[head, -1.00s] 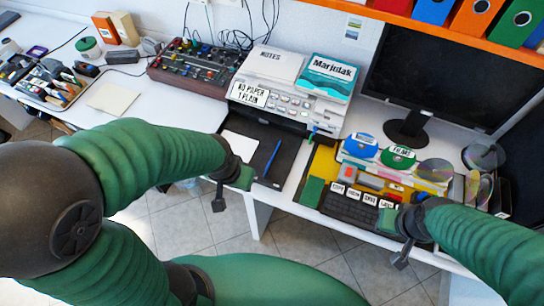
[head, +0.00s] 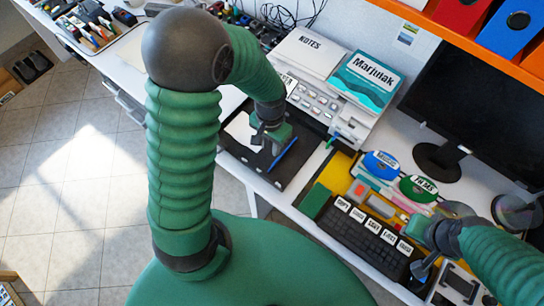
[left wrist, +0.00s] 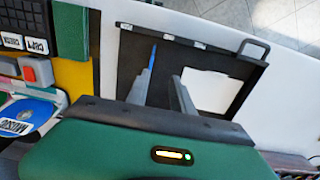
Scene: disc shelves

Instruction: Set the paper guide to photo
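The printer (head: 345,125) has a black paper tray (head: 262,175) in front of it. A blue strip (head: 286,153), which looks like the paper guide, lies on the tray, right of a white sheet (head: 236,127). My left gripper (head: 272,136) is over the tray between sheet and strip. In the left wrist view its two fingers (left wrist: 160,85) are apart, with the blue strip (left wrist: 152,62) close to the left finger. Small labels (left wrist: 168,37) line the tray edge, too small to read. My right gripper (head: 424,266) is by the keyboard; its fingers are unclear.
A keyboard (head: 355,240) with labelled keys and discs (head: 381,164) are right of the tray. A monitor (head: 470,110) stands behind. A notes pad (head: 308,50) and a book (head: 365,80) lie on the printer.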

